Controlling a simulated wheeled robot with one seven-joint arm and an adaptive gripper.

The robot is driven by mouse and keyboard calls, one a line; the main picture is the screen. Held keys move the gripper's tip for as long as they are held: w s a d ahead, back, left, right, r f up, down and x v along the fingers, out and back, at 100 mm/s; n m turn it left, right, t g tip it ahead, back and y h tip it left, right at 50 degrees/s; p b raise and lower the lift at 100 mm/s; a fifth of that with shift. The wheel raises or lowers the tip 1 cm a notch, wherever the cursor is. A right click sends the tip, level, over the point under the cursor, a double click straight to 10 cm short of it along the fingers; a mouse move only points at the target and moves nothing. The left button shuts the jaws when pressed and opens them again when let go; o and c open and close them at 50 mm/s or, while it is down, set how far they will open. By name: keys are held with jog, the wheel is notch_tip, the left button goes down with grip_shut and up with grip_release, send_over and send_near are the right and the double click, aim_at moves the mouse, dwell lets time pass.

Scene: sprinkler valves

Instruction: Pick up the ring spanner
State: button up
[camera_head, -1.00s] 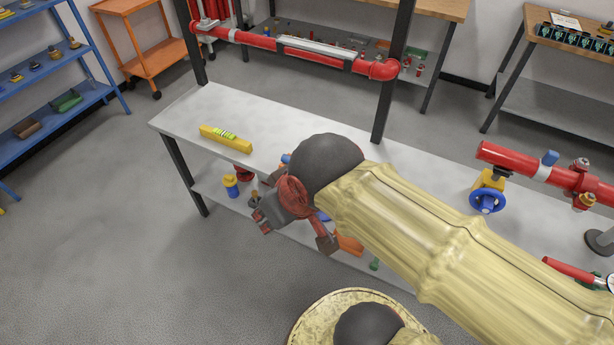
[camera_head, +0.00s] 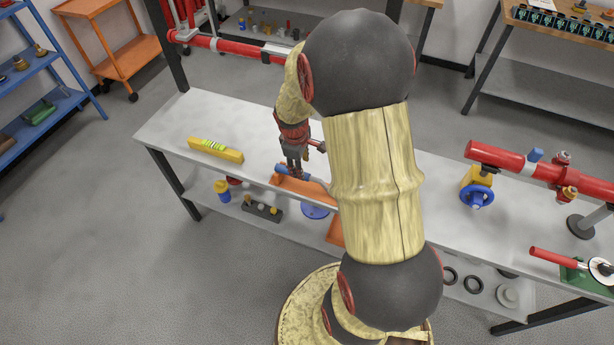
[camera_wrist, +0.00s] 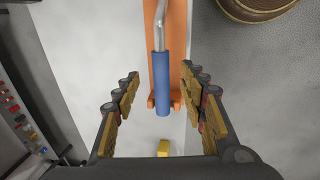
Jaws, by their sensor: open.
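The ring spanner (camera_wrist: 161,75) has a blue handle and a silver shank, and lies on an orange holder (camera_wrist: 178,50). In the head view its blue handle (camera_head: 283,170) shows on the orange holder (camera_head: 302,187) on the bench. The far end of the spanner is cut off in the wrist view and hidden by my arm in the head view. My gripper (camera_wrist: 163,100) is open, with a finger on each side of the blue handle and gaps between. In the head view my gripper (camera_head: 294,165) points down over the handle.
The light grey bench (camera_head: 170,122) carries a yellow spirit level (camera_head: 215,150) to the left. A red pipe (camera_head: 520,164) with a blue-wheeled valve (camera_head: 477,197) stands at the right. A lower shelf (camera_head: 228,207) holds several parts.

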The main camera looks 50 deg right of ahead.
jog(key=f+b, duration=0.1)
jog(key=f, duration=0.1)
jog(key=d+f+b, duration=0.1)
jog(key=f, duration=0.2)
jog(key=f+b, duration=0.1)
jog(key=f, duration=0.2)
jog(key=shift+w+d, duration=0.2)
jog(key=shift+w, duration=0.1)
jog(key=c, duration=0.3)
jog(key=c, duration=0.7)
jog(key=shift+r, duration=0.1)
grip_shut()
